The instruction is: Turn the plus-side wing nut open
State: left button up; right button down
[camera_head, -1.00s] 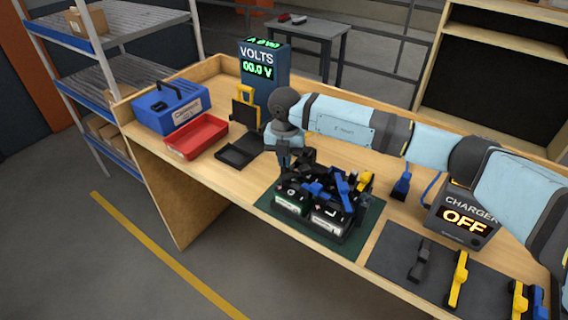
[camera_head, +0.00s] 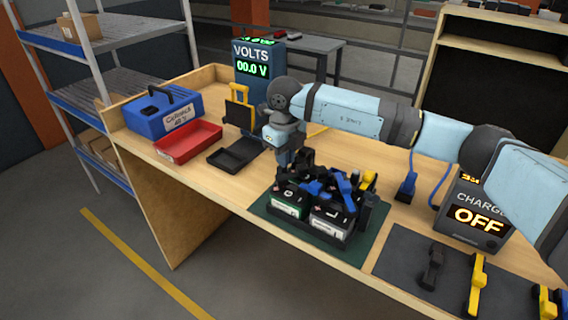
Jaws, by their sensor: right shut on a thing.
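A black battery tray (camera_head: 322,240) holds several batteries, one with a green-edged label (camera_head: 286,208) and one with a white label (camera_head: 327,226). Blue and yellow parts and black leads crowd their tops. My right gripper (camera_head: 284,163) points down at the tray's back left corner, its arm coming in from the right. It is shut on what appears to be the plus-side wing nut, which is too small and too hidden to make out. How far the nut is turned cannot be told. My left gripper is not in view.
The tray stands on a green mat (camera_head: 262,208). Left are a black open tray (camera_head: 236,155), a red bin (camera_head: 188,141) and a blue case (camera_head: 150,113). The meter (camera_head: 258,65) reads 00.0 V. Right stand the charger (camera_head: 473,215), showing OFF, and a dark mat (camera_head: 400,254) with tools.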

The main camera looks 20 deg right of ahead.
jog(key=shift+n+b, duration=0.4)
jog(key=shift+n, duration=0.2)
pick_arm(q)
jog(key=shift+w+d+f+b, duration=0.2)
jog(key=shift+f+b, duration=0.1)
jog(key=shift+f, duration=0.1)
pick_arm(e)
jog(key=shift+w+d+n, duration=0.1)
jog(key=shift+n, duration=0.4)
jog(key=c, duration=1.3)
grip_release()
jog(key=shift+o, duration=0.2)
jog(key=shift+r, duration=0.1)
pick_arm(q)
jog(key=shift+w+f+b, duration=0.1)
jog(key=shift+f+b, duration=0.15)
jog(key=shift+b, duration=0.25)
pick_arm(e)
notch_tip(320, 180, up, 14)
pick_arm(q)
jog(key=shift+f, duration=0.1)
